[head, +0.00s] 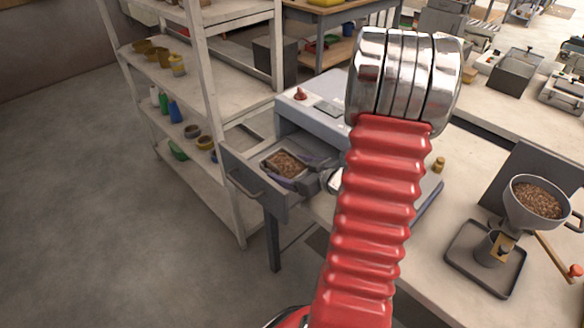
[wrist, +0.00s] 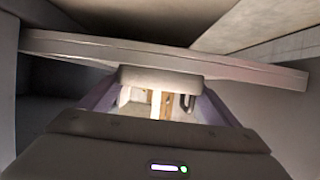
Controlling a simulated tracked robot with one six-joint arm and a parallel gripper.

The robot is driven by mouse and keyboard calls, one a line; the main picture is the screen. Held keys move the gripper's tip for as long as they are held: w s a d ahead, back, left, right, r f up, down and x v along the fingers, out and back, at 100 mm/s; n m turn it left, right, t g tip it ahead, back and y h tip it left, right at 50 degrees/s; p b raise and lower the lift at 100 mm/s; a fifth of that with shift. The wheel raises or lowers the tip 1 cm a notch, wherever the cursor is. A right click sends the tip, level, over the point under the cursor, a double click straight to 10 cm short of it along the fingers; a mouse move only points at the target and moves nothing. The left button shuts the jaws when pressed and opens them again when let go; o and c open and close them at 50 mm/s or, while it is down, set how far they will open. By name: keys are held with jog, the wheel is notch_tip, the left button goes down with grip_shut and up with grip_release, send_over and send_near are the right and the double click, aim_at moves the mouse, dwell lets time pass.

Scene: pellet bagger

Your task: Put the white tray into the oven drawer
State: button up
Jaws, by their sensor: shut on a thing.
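The white tray (head: 268,165), with brown pellets in it, is within the outline of the pulled-out oven drawer (head: 238,172) in the head view. I cannot tell whether it rests on the drawer floor or hangs just above it. My gripper (head: 298,182) reaches in from the right, low beside the tray, and is shut on it. In the wrist view my gripper (wrist: 158,105) shows purple-sided fingers, with a pale piece and a brown strip between them. The tray's edge under the fingers is mostly hidden.
The grey oven (head: 320,118) with a red knob stands behind the drawer. A white shelf rack (head: 215,110) stands close on the left. A hopper of pellets (head: 540,199) on a dark base is on the bench at right. Open floor lies at far left.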

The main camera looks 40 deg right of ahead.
jog(key=o, duration=1.3)
jog(key=shift+c, duration=0.2)
jog(key=shift+r, duration=0.1)
jog(key=v, duration=1.2)
